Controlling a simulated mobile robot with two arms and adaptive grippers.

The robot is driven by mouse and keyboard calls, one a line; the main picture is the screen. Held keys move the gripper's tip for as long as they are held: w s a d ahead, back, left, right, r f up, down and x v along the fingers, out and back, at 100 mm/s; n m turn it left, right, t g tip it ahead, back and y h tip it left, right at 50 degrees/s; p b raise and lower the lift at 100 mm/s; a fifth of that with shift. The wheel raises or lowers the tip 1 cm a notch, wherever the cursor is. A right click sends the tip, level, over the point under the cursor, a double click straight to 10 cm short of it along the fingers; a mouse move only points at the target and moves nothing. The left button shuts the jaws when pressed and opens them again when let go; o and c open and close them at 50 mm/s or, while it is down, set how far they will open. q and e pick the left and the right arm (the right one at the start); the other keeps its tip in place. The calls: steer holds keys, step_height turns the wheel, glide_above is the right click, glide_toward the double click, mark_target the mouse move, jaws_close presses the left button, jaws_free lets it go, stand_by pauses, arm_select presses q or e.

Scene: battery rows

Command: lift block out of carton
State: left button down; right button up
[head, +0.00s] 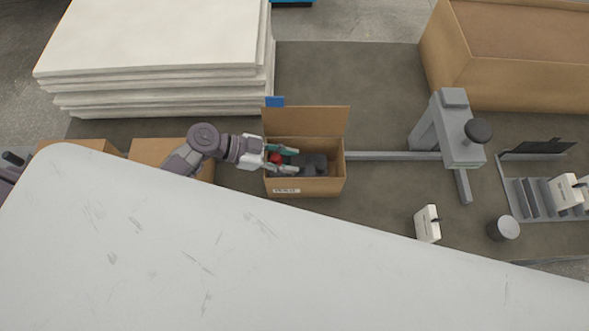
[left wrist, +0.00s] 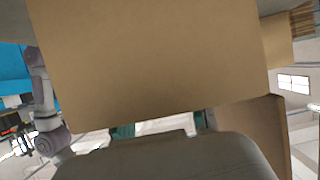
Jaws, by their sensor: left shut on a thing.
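The open carton (head: 330,187) stands on the dark table in the middle of the head view, its back flap (head: 308,121) raised. A dark grey block (head: 315,163) shows inside it, with a red part (head: 275,157) at its left end. My left gripper (head: 284,160) reaches in from the left. Its teal-padded fingers are shut on the block at the red end. The block still sits within the carton walls; whether it touches the floor is hidden. In the left wrist view, a brown cardboard panel (left wrist: 150,60) fills the middle and hides the block.
A grey stand (head: 462,150) with a dark knob is right of the carton. A white box (head: 427,224), a grey cylinder (head: 503,228) and a slotted rack (head: 522,203) are further right. White sheets (head: 160,40) are stacked behind left, a large cardboard box (head: 505,85) behind right.

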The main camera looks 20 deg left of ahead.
arm_select(q)
steer(key=shift+a+f, duration=0.15)
steer(key=shift+a, duration=0.05)
steer(key=shift+w, duration=0.1)
